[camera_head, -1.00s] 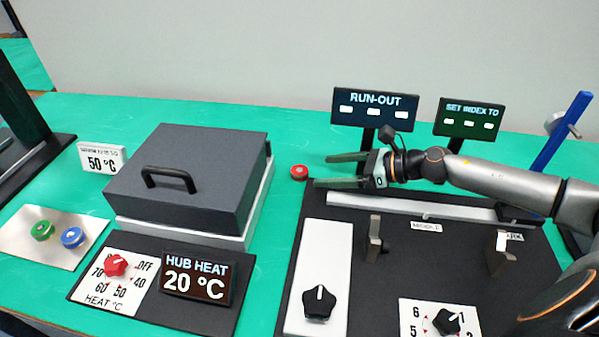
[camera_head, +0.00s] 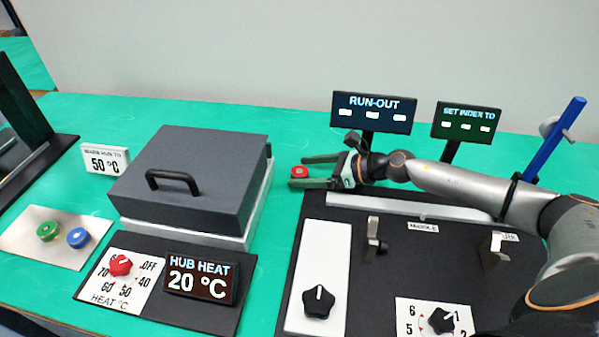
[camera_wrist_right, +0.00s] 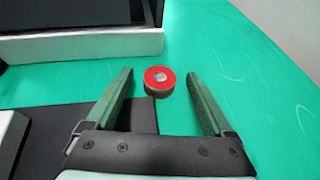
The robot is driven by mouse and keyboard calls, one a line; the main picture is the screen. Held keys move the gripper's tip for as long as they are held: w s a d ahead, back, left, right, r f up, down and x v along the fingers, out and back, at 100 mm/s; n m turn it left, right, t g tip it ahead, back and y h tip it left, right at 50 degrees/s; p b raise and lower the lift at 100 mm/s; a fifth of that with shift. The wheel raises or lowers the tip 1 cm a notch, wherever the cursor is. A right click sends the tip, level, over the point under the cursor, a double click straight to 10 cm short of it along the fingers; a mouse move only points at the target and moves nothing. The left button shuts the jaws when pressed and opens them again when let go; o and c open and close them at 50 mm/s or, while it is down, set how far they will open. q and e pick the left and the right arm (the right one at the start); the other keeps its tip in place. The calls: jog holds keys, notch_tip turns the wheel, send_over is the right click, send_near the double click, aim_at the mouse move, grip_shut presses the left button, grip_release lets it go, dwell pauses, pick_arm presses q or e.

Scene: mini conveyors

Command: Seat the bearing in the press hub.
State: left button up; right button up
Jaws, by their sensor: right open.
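The press hub cannot be made out. A grey box lid with a handle (camera_head: 190,185) stands near the HUB HEAT display (camera_head: 200,282). My left gripper is out of view.
A red heat dial (camera_head: 120,265) sits before the box; the display reads 20 °C and a sign (camera_head: 105,160) 50 °C.

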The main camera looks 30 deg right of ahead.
jog(key=shift+c, duration=0.3)
grip_shut()
dwell(0.3)
